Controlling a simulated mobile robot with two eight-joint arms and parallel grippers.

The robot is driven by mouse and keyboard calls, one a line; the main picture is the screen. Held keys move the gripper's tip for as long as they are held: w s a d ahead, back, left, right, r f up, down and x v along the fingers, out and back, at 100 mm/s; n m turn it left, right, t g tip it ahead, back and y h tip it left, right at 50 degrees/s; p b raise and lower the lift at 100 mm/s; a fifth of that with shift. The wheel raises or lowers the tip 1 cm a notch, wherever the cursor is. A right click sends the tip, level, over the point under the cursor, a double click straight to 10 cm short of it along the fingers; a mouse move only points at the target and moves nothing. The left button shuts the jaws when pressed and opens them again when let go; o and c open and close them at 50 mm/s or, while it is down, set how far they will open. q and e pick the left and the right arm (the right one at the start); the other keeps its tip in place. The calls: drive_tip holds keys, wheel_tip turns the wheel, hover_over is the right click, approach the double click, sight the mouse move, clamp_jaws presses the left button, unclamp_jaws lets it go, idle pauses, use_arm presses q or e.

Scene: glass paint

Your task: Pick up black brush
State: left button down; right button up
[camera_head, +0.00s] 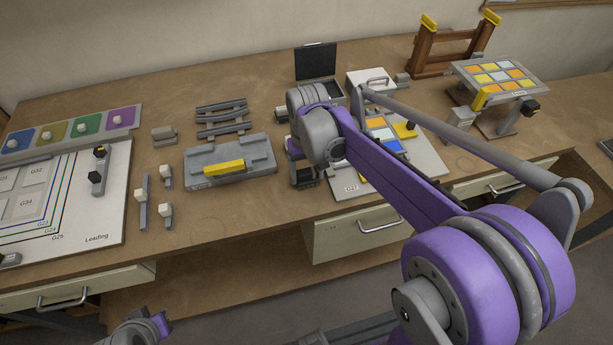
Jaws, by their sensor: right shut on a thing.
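My right gripper (304,177) reaches down at the middle of the bench, just right of the grey block with a yellow bar. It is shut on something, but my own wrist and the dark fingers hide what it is. Small black-tipped pieces show elsewhere: one with a grey handle (95,178) on the white loading board at the left, and one (530,107) by the tilted colour panel at the right. I cannot tell which is the black brush. Of my left arm only a part shows at the bottom left edge; its gripper is out of view.
Several white-tipped grey pieces (143,197) lie left of the grey block (262,157) with the yellow bar. A board with coloured tiles (425,160) lies right of my gripper, partly behind my arm. A wooden rack (424,52) stands at the back right. The front bench strip is clear.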

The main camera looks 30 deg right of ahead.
sight(307, 173)
wheel_tip(307, 173, up, 10)
drive_tip(key=shift+r+p, duration=0.1)
drive_tip(key=shift+p, duration=0.2)
idle(0.4)
